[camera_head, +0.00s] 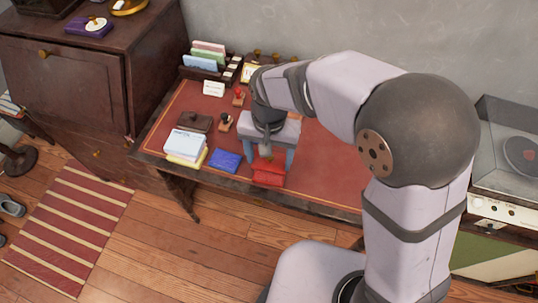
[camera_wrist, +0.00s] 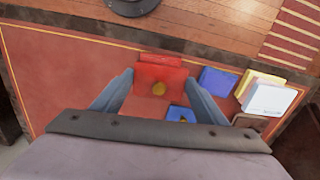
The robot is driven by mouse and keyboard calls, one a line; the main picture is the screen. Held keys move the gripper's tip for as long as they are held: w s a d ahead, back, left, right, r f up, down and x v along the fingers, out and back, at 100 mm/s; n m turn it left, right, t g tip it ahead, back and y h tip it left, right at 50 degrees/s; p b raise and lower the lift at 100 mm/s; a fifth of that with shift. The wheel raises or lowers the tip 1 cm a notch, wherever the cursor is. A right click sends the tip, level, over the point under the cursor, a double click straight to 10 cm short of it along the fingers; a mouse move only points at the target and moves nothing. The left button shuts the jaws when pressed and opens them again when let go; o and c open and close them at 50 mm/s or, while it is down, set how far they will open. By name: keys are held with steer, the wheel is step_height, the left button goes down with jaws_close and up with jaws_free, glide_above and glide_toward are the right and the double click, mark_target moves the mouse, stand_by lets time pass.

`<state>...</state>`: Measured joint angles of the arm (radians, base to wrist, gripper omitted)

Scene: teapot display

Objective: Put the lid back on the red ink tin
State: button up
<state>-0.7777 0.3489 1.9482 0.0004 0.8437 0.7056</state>
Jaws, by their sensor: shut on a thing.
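My gripper (camera_head: 269,158) points down over the desk, its two blue-grey fingers on the left and right sides of a red lid (camera_head: 266,164). In the wrist view, the lid (camera_wrist: 147,77) lies between the fingertips (camera_wrist: 159,82) with its brass knob facing up. The red ink tin (camera_head: 268,181) is just in front of the lid in the head view. In the wrist view, only a strip of the tin (camera_wrist: 160,61) shows past the lid's far edge. The lid hides the rest, and I cannot tell whether they touch.
A blue tin (camera_head: 225,160) lies to the left, beside a stack of white and yellow paper (camera_head: 186,147). A blue lid with a knob (camera_wrist: 178,112) shows in the wrist view near the gripper. Stamps (camera_head: 225,122) and a card rack (camera_head: 211,63) stand behind. The desk's right side is clear.

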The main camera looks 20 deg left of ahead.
steer(key=shift+f+b, duration=1.6)
steer(key=shift+f, duration=0.25)
steer(key=shift+f+b, duration=0.4)
steer(key=shift+f, duration=0.5)
steer(key=shift+p, duration=0.5)
steer(key=shift+f, duration=0.15)
stand_by(0.4)
steer(key=shift+p, duration=0.4)
stand_by(0.7)
steer(key=o, duration=1.4)
steer(key=shift+r+p, duration=3.4)
steer(key=shift+r, duration=0.15)
